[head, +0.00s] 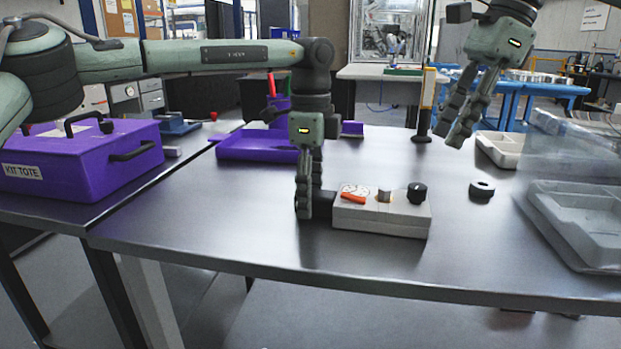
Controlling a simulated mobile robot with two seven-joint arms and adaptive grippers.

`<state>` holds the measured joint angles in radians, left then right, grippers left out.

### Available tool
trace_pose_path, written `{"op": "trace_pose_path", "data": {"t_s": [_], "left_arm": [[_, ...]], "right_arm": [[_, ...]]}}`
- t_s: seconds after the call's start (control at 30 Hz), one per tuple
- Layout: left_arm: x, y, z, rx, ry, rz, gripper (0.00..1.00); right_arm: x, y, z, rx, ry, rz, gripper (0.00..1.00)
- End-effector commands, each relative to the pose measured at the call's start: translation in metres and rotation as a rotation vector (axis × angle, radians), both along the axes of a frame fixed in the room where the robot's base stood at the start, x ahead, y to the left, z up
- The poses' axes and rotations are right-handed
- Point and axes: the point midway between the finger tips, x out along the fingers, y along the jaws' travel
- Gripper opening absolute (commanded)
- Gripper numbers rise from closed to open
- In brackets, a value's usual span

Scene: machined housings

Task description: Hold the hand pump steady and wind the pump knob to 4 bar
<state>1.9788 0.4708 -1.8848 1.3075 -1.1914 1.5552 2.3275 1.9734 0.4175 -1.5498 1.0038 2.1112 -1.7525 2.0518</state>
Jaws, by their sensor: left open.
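The hand pump (380,217) is a light grey box on the dark table. Its top carries a round white gauge (354,190) at the left, an orange-red part (353,197), a small brass-coloured fitting (384,195) and a black knob (417,193) at the right. My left gripper (306,212) is open and points down at the pump's left end, its fingers close beside it; I cannot tell whether they touch. My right gripper (452,138) hangs in the air, behind and above the pump's right side, away from the knob. Its finger gap is unclear.
A black ring (482,188) lies right of the pump. A purple kit tote (80,165) is at the left, a purple tray (255,146) behind. The table front is clear.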

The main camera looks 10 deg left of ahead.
Motion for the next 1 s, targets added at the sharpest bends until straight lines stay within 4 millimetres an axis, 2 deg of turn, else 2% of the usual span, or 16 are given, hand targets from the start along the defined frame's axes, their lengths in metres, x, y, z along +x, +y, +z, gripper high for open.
{"op": "trace_pose_path", "data": {"t_s": [0.27,0.77,1.0], "left_arm": [[0.0,-0.0001,-0.0025,-0.001,0.0,0.0,0.6],[0.0001,-0.0003,-0.002,-0.001,-0.001,-0.001,0.01],[0.0001,-0.0003,-0.0019,-0.001,-0.001,-0.001,0.0]], "right_arm": [[0.0,0.0,0.0,0.0,0.0,0.0,0.34],[0.0,-0.0001,0.0,0.0,0.0,0.0,0.34],[0.0,0.0,0.0,0.0,0.0,0.0,0.34]]}}
